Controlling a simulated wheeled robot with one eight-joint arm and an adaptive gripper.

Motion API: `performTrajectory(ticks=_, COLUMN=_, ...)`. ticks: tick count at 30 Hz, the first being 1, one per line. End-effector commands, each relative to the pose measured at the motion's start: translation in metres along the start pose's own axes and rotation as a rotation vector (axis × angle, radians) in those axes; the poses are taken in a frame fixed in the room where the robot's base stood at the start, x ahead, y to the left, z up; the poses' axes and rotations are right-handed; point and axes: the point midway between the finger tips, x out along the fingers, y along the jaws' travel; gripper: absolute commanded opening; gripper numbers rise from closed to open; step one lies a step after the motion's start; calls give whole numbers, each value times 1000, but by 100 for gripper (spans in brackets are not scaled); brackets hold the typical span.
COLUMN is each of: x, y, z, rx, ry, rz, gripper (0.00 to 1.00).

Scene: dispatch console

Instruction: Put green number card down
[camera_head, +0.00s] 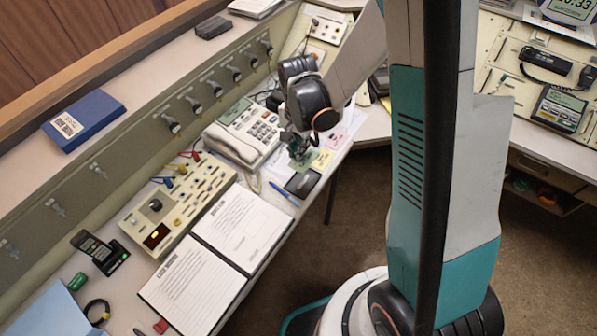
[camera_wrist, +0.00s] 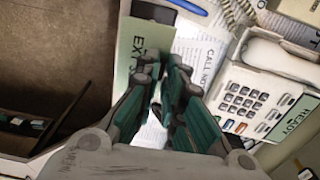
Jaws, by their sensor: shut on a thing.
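The green number card (camera_wrist: 140,45), printed with "EXT", is at my fingertips in the wrist view. My gripper (camera_wrist: 163,72) is shut on it, and the fingers hide part of the card. In the head view my gripper (camera_head: 298,150) is low over the desk, just right of the desk phone, with green at its tips. I cannot tell whether the card touches the desk. A white paper headed "CALL NO" (camera_wrist: 205,60) lies beside the card in the wrist view.
The cream desk phone (camera_head: 243,136) stands left of my gripper; it also shows in the wrist view (camera_wrist: 255,95). A black flat object (camera_head: 302,183), a blue pen (camera_head: 285,194) and a yellow note (camera_head: 322,160) lie close by. An open logbook (camera_head: 240,225) lies nearer. The desk's front edge is close.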

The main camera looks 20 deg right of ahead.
Motion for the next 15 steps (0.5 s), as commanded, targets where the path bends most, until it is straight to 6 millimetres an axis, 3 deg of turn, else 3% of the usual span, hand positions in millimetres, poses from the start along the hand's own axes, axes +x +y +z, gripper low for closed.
performTrajectory(ticks=1, x=16, y=0, z=0, rx=0, ry=0, rz=0, gripper=0)
performTrajectory(ticks=6, x=45, y=0, z=0, rx=-1, ry=0, rz=0, gripper=0)
performTrajectory(ticks=15, x=65, y=0, z=0, rx=-1, ry=0, rz=0, gripper=0)
